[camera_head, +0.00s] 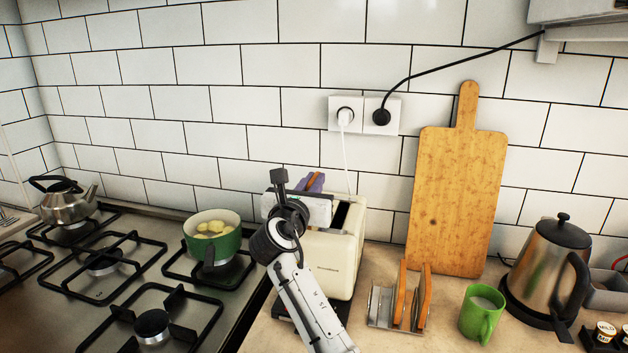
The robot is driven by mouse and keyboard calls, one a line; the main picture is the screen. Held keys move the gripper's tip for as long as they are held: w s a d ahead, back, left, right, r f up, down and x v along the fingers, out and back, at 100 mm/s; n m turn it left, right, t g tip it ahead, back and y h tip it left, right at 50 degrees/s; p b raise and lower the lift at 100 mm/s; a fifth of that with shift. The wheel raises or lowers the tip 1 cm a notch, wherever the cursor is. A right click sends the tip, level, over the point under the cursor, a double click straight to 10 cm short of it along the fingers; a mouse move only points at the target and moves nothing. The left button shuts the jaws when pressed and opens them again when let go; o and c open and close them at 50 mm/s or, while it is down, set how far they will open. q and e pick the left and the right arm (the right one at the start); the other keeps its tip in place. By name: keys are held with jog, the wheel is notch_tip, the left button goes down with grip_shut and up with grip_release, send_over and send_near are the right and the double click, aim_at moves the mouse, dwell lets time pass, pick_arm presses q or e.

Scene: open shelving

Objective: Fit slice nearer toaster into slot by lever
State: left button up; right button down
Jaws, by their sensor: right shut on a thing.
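The cream toaster (344,262) stands on the counter right of the hob, with one dark slot (341,214) open to view on its top. My right gripper (314,182) is over the toaster's far left part, its purple fingertips shut on a thin brown slice (315,180). Only an edge of this slice shows. My gripper body and arm hide the toaster's left side, so I cannot tell whether the slice is inside a slot. The lever is not clearly visible. My left gripper is out of view.
A metal rack (383,308) holding upright bread slices (424,297) stands right of the toaster. A green mug (482,313), a kettle (545,268) and a leaning cutting board (455,200) are further right. A green pot (213,238) sits on the hob at left.

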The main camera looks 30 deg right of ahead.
jog(key=shift+f+b, duration=0.5)
jog(key=shift+f, duration=1.1)
jog(key=shift+r+p, duration=1)
jog(key=shift+r, duration=2)
jog(key=shift+f+b, duration=0.65)
jog(key=shift+f, duration=2.35)
jog(key=c, duration=1.8)
grip_release()
jog(key=shift+o, duration=0.2)
jog(key=shift+f, duration=0.1)
